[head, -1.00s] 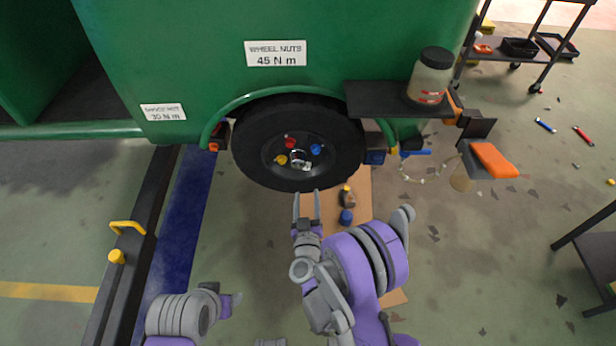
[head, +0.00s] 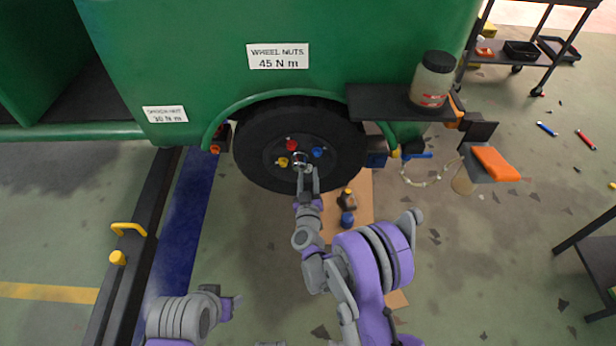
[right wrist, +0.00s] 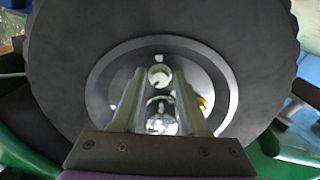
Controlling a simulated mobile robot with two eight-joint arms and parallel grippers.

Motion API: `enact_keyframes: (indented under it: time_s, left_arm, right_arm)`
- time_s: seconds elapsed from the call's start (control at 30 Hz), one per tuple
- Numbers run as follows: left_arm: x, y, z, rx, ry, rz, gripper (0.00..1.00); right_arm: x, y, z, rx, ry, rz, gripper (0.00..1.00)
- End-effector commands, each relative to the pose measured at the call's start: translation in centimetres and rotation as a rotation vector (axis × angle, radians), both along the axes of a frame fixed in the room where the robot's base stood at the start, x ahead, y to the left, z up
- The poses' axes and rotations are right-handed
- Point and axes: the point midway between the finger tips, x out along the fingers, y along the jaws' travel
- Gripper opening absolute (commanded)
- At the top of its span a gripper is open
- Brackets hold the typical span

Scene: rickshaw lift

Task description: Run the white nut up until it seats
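The wheel (head: 262,168) under the green body carries a red nut (head: 292,145), a blue nut (head: 317,152) and a yellow nut (head: 283,162). My right gripper (head: 308,172) is at the wheel's lower hub, and its fingers largely hide the white nut in the head view. In the right wrist view the white nut (right wrist: 160,76) sits between the fingertips of my right gripper (right wrist: 160,84). The fingers look apart, with a small gap at each side. A shiny hub cap (right wrist: 161,122) shows between the fingers. My left gripper (head: 230,305) is low at the left, away from the wheel; its fingers are unclear.
A dark shelf (head: 385,101) with a jar (head: 432,80) juts out right of the wheel arch. An orange block (head: 495,163) is further right. A cardboard sheet (head: 361,187) with small items lies below the wheel. A dark rail (head: 148,215) runs at the left.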

Motion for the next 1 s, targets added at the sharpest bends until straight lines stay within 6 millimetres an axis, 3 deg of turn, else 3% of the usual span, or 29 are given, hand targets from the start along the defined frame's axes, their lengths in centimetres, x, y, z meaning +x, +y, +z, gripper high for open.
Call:
enact_keyframes:
  time_s: [0.03, 0.2, 0.23, 0.67, 1.0]
  left_arm:
    - [0.0, 0.0, 0.0, 0.0, 0.0, 0.0, 0.57]
    - [0.0, 0.0, 0.0, 0.0, 0.0, 0.0, 0.57]
    - [0.0, 0.0, 0.0, 0.0, 0.0, 0.0, 0.57]
    - [0.0, 0.0, -0.3, 0.0, 0.001, 0.0, 0.57]
    - [0.2, 0.0, -1.9, 0.0, 0.006, 0.0, 0.57]
  right_arm:
    - [0.0, 0.0, 0.0, 0.0, 0.0, 0.0, 0.32]
    - [0.0, 0.0, 0.0, 0.0, 0.0, 0.0, 0.02]
    - [0.0, 0.0, 0.0, 0.0, 0.0, 0.0, 0.0]
    - [0.0, 0.0, 0.0, 0.035, 0.0, 0.0, 0.0]
    - [0.0, 0.2, -0.2, 0.251, 0.0, 0.0, 0.0]
